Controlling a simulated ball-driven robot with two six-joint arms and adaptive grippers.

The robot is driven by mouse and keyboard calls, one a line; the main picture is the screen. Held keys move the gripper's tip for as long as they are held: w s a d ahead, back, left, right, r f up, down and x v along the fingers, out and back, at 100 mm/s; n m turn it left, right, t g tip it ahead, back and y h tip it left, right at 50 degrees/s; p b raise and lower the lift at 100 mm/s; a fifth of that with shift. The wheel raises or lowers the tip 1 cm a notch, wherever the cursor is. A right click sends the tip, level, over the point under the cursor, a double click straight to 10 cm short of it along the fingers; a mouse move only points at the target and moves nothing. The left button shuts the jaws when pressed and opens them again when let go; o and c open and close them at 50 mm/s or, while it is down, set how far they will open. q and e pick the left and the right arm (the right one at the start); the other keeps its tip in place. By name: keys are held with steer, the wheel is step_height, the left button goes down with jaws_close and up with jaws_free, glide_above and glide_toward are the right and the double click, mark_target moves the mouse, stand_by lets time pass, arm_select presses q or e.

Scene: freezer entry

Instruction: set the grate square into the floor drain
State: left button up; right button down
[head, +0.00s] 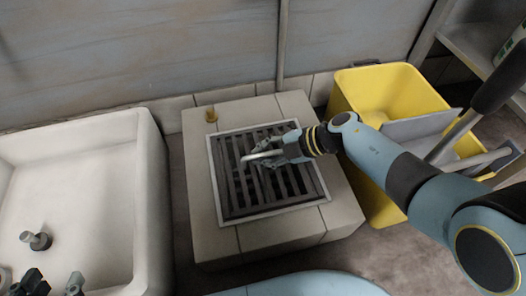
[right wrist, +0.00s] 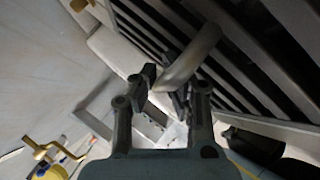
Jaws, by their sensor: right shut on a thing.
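The dark slatted grate (head: 268,190) lies over the floor drain, within the drain's pale rim (head: 284,209) in the tiled block. Its sides run roughly along the rim; I cannot tell whether it sits fully down. A pale curved handle (head: 260,156) stands up from the grate. My right gripper (head: 277,152) is shut on this handle, above the grate. In the right wrist view the handle (right wrist: 193,57) passes between the fingertips (right wrist: 166,88), with dark slats (right wrist: 255,60) behind. My left gripper (head: 52,287) is at the bottom left, fingers apart and empty, by the basin.
A white basin (head: 75,165) stands left of the tiled block (head: 200,190). A yellow bucket (head: 350,95) with a grey insert stands close on the right. A wall closes the back.

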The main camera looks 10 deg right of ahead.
steer(key=shift+f, duration=0.1)
steer(key=c, duration=1.4)
jaws_free()
steer(key=shift+f, duration=0.1)
steer(key=shift+o, duration=0.2)
